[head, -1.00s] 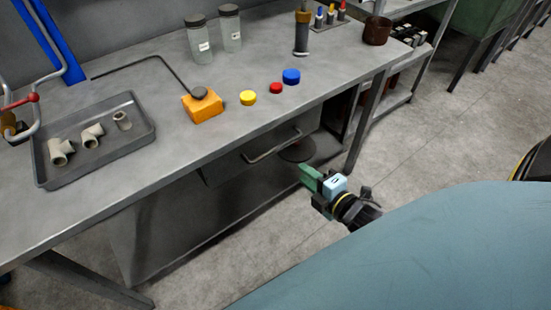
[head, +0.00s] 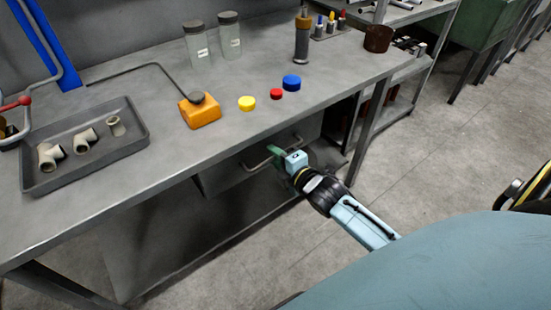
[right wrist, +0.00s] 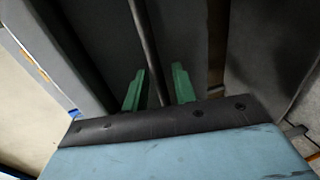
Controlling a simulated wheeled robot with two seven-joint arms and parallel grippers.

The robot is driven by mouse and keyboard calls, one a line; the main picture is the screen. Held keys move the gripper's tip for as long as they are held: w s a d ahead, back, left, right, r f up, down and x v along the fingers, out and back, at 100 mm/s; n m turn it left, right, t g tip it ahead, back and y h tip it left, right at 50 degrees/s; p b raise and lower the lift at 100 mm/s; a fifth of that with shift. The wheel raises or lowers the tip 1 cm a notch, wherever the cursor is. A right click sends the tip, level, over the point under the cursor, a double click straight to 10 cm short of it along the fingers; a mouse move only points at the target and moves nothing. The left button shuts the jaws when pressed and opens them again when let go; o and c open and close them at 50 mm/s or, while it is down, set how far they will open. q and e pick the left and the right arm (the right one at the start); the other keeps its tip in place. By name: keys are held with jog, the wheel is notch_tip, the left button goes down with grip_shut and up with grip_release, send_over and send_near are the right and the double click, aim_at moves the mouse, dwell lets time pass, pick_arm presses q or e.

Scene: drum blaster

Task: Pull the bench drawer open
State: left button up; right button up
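The bench drawer (head: 226,176) is a grey box under the bench top, with its front showing and a metal bar handle (head: 258,164) across it. My right gripper (head: 277,151) is at the right end of the handle. In the right wrist view the right gripper (right wrist: 158,90) has its two green fingers apart, and the handle bar (right wrist: 146,45) runs between them. I see a gap beside the bar, so the fingers are not closed on it. The drawer looks shut. My left gripper is not in view.
The grey bench top (head: 185,135) overhangs the drawer. It holds a tray (head: 138,142) of pipe fittings, an orange block (head: 200,110), a yellow cap (head: 247,103), a red cap (head: 276,94), a blue cap (head: 291,82) and jars (head: 197,45). A bench leg (head: 368,130) stands right of the gripper.

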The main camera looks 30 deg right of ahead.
jog(key=shift+w, duration=0.1)
grip_shut()
dwell(0.4)
